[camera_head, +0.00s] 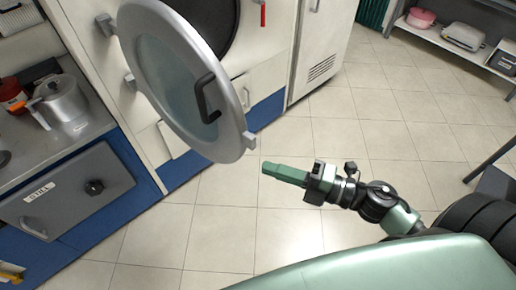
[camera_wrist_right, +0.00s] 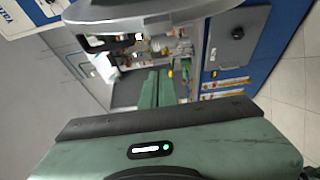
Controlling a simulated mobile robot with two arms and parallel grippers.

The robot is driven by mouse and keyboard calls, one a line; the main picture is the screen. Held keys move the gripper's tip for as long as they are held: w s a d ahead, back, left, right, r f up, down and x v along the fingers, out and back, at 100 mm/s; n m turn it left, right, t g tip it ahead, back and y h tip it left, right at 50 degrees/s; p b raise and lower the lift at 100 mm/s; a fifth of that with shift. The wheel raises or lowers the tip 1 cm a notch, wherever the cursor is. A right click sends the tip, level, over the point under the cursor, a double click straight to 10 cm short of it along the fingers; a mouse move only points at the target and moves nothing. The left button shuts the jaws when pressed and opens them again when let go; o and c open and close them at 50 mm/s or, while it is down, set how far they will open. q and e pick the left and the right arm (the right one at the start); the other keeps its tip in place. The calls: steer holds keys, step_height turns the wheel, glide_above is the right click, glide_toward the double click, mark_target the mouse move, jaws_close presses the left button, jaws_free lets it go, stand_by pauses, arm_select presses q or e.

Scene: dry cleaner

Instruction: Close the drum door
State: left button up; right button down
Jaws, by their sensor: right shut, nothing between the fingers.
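The round drum door (camera_head: 160,75) stands open in the head view, swung out from the white machine. It has a silver rim, a glass pane and a black handle (camera_head: 208,98). Part of the dark drum opening (camera_head: 207,22) shows behind it. My right gripper (camera_head: 266,168) is shut and empty, just right of the door's lower rim and apart from it in the picture. In the right wrist view, the shut green fingers (camera_wrist_right: 156,88) point toward the still's panel, with a grey curved rim (camera_wrist_right: 150,12) above them. My left gripper is not in view.
A grey counter with a metal pot (camera_head: 62,103) and a red container (camera_head: 12,95) stands at the left, above the still panel (camera_head: 68,192). A shelf (camera_head: 450,40) stands at the back right. The tiled floor (camera_head: 370,100) between is clear.

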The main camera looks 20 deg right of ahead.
steer(key=p+x, duration=0.3)
steer(key=x, duration=0.4)
steer(key=d, duration=0.1)
steer(key=w+d, duration=0.1)
steer(key=d, duration=0.1)
steer(key=shift+w+d+p, duration=0.25)
steer(key=shift+w+p, duration=0.05)
steer(key=shift+w, duration=0.05)
